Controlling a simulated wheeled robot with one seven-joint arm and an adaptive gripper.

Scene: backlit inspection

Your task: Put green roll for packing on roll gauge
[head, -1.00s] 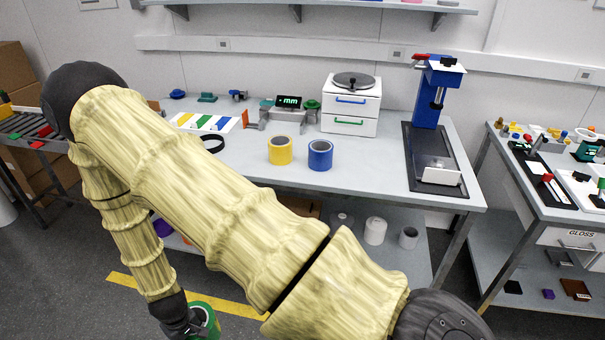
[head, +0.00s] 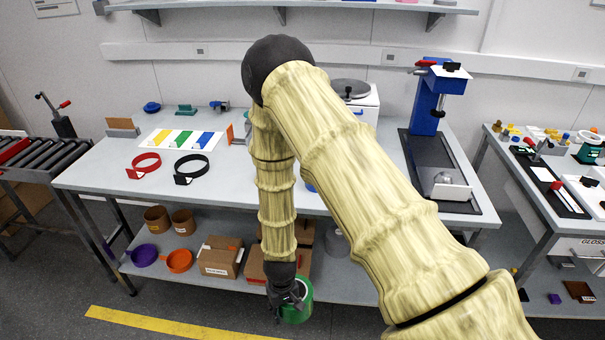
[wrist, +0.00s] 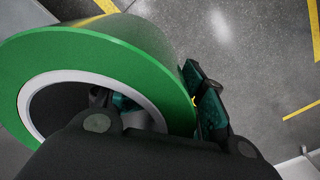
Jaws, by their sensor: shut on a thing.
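The green roll (head: 303,299) hangs below the front edge of the bench, low in the head view. My gripper (head: 284,296) is shut on it. In the wrist view, the green roll (wrist: 150,45) shows its white-lined core. One finger of my gripper (wrist: 170,100) is inside the core and the other is against the outer side, so they pinch the wall. The roll is tilted in the wrist view. The small unit with an "mm" display, perhaps the roll gauge, is hidden behind my arm now. The yellow roll is hidden; only a sliver of the blue roll (head: 310,187) shows.
The bench (head: 110,180) holds a red ring (head: 146,163), a black ring (head: 190,166), a colour-striped card (head: 183,140) and a blue press (head: 428,100). The lower shelf holds boxes (head: 221,257) and an orange dish (head: 179,261). A roller conveyor (head: 45,155) stands left.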

